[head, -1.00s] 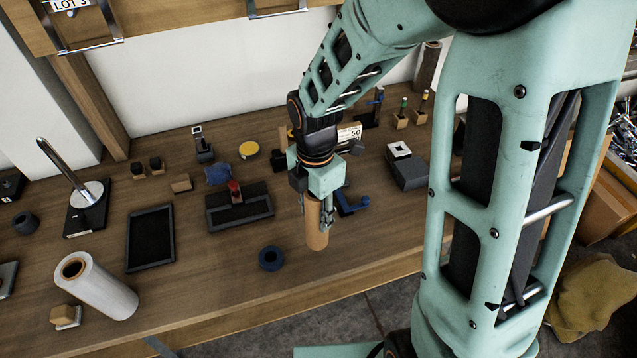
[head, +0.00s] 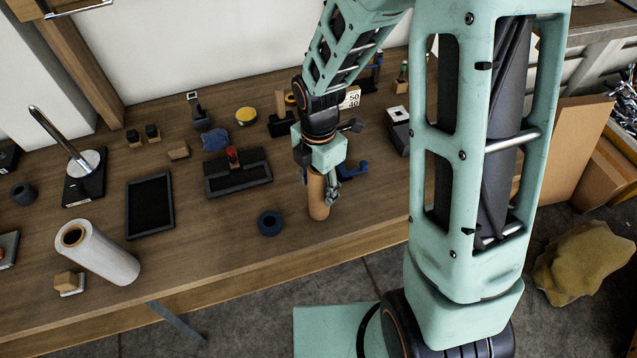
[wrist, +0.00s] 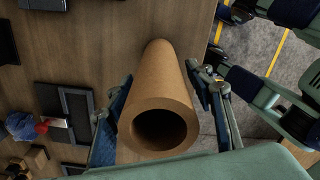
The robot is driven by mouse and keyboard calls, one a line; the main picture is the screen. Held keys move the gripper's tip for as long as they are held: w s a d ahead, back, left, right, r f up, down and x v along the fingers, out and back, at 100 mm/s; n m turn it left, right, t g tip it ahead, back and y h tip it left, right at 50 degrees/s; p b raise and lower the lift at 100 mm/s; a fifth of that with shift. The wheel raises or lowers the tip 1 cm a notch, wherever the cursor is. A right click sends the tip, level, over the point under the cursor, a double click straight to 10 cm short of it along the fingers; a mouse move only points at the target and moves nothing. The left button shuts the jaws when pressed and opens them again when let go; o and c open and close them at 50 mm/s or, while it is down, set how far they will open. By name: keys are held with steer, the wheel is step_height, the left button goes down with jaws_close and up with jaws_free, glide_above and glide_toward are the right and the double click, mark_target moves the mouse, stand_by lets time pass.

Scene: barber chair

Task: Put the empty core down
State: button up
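The empty core (head: 318,198) is a brown cardboard tube, upright near the front edge of the wooden bench. Its lower end appears to rest on the bench top. My gripper (head: 324,184) is around its upper part from above. In the wrist view, the core's hollow open end (wrist: 160,128) faces the camera, between the two fingers of my gripper (wrist: 160,82). Narrow gaps show beside the core, so the fingers look opened off it.
A dark blue ring (head: 270,222) lies left of the core. A black tray (head: 150,207), a white roll (head: 105,255) and a blue tool (head: 352,171) are on the bench (head: 215,265). Bare wood surrounds the core; the front edge is close.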

step_height(320, 180, up, 12)
steer(key=shift+r+p, duration=0.15)
steer(key=shift+p, duration=0.2)
stand_by(0.5)
